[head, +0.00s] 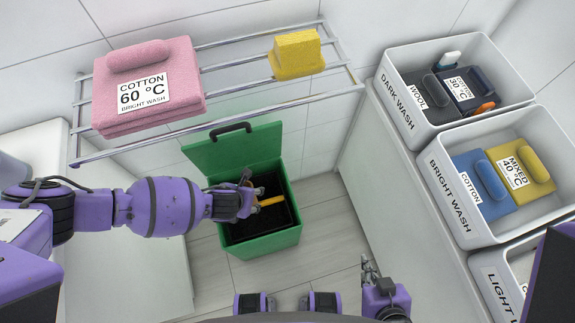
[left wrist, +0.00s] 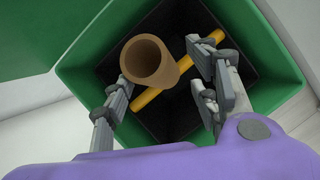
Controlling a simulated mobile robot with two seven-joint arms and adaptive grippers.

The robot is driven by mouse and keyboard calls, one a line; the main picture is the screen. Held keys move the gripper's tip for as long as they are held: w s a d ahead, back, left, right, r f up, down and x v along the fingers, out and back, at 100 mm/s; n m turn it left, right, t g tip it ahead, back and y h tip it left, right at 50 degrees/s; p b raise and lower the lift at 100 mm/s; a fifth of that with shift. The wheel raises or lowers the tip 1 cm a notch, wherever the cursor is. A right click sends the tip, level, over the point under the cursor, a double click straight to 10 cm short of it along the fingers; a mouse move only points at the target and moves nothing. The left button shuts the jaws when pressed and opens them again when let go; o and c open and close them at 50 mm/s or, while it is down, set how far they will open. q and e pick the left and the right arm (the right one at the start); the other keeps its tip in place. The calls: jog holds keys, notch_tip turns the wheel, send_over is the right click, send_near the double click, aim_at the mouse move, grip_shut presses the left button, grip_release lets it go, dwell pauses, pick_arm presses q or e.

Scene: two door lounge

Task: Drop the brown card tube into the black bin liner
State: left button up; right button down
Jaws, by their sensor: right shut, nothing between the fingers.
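The brown card tube (left wrist: 150,62) shows in the left wrist view, its open end facing the camera. It is between my left gripper's spread fingers, close to the left one and with a gap to the right one. I cannot tell whether it touches the liner. My left gripper (head: 248,196) is over the green bin and open; its fingers also show in the left wrist view (left wrist: 165,95). The black bin liner (head: 262,222) lines the inside of the bin and lies below the tube (left wrist: 185,115). My right gripper (head: 369,268) is shut and empty, low at right of centre.
The green bin (head: 262,243) stands on the floor with its lid (head: 232,148) up. A yellow stick (head: 272,200) lies inside. A metal rack above holds a pink stack (head: 150,75) and a yellow block (head: 297,55). White laundry crates (head: 455,200) stand at right.

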pick_arm(q)
jog(key=shift+s+r, duration=0.1)
jog(key=v, duration=1.1)
jog(key=shift+r, duration=0.4)
jog(key=shift+s, duration=0.1)
